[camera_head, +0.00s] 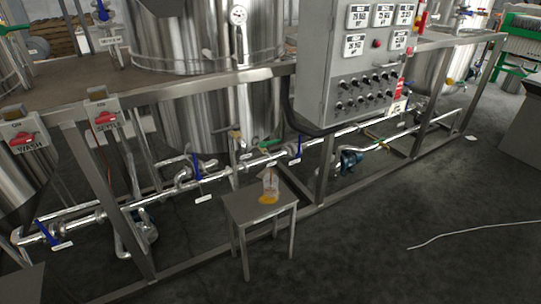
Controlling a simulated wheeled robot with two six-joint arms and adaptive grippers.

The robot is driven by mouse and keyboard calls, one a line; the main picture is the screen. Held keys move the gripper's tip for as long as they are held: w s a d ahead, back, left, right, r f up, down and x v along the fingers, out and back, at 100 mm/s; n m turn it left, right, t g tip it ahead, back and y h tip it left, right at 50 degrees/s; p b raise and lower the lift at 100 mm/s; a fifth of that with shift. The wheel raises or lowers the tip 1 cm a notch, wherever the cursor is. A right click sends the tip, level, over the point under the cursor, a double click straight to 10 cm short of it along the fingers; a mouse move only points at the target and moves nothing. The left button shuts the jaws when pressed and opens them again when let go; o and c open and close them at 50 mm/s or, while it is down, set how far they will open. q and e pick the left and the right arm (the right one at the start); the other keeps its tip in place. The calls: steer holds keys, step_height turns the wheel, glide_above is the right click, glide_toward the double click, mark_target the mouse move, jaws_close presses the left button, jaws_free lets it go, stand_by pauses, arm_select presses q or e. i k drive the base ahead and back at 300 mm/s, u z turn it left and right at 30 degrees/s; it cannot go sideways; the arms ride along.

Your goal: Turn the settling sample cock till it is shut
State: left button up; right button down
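No label that I can read marks the settling sample cock, so I cannot tell for certain which fitting it is. A small valve with a green handle (268,145) sits on the pipe run in front of the middle steel tank, and a tan-handled fitting (235,135) is just left of it. Whether either is open or shut is too small to tell. Below them a clear jar (271,184) stands on a small metal stand (240,208), with a yellow patch (268,199) at its foot. Neither of my grippers is in view.
A grey control panel (345,65) hangs right of the tank (205,110). Blue-handled valves (197,170) sit along the pipes. Frame rails and posts (322,165) stand around them. The dark floor in front is clear except for a pale hose (465,237) at right.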

mark_target(272, 142)
steer(key=u, duration=0.85)
steer(key=i, duration=1.5)
steer(key=z, duration=0.35)
